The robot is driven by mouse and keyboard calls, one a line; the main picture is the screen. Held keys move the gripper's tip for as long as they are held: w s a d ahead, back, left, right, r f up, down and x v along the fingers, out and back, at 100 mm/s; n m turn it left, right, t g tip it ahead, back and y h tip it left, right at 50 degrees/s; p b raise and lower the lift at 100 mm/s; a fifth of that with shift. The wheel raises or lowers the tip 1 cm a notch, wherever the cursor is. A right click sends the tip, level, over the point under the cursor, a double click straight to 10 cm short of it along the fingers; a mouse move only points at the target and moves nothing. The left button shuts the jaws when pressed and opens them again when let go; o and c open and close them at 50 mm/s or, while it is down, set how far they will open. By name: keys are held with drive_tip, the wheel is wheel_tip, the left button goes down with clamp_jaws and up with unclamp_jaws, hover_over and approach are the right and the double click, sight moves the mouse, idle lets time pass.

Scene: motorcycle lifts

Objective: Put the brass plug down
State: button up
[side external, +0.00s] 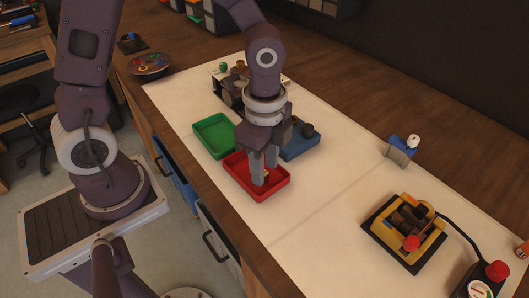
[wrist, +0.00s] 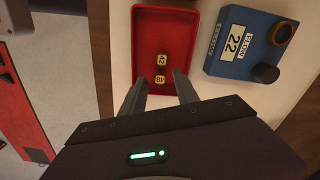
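A red tray (side external: 282,186) lies on the white mat, and my gripper (side external: 264,180) reaches down into it. In the wrist view, the red tray (wrist: 143,22) holds two small brass-coloured plugs with dark number marks. One plug (wrist: 161,59) is farther from my fingers. The other plug (wrist: 160,80) sits between and just beyond my gripper's fingertips (wrist: 163,85), with gaps visible on both sides. My fingers are spread apart and hold nothing that I can see. A bit of brass colour shows by the fingertips in the side view. Which plug the task names, I cannot tell.
A green tray (side external: 200,127) lies beside the red one. A blue box labelled FLOW 22 (wrist: 222,62), with dark knobs, stands close to the right. A yellow lift model (side external: 430,247) and a blue holder (side external: 402,146) stand farther right. The mat between is clear.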

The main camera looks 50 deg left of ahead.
wheel_tip(320, 180, up, 11)
drive_tip(key=s+a+r+n+t, duration=0.2)
drive_tip(key=s+a+r+n, duration=0.1)
drive_tip(key=s+n, duration=0.2)
drive_tip(key=s+a+r+n+t, duration=0.3)
drive_tip(key=s+n, duration=0.3)
drive_tip(key=n, duration=0.2)
drive_tip(key=shift+s+a+n+t, duration=0.2)
drive_tip(key=shift+a+n+t, duration=0.1)
drive_tip(key=shift+a+n, duration=0.15)
idle(0.3)
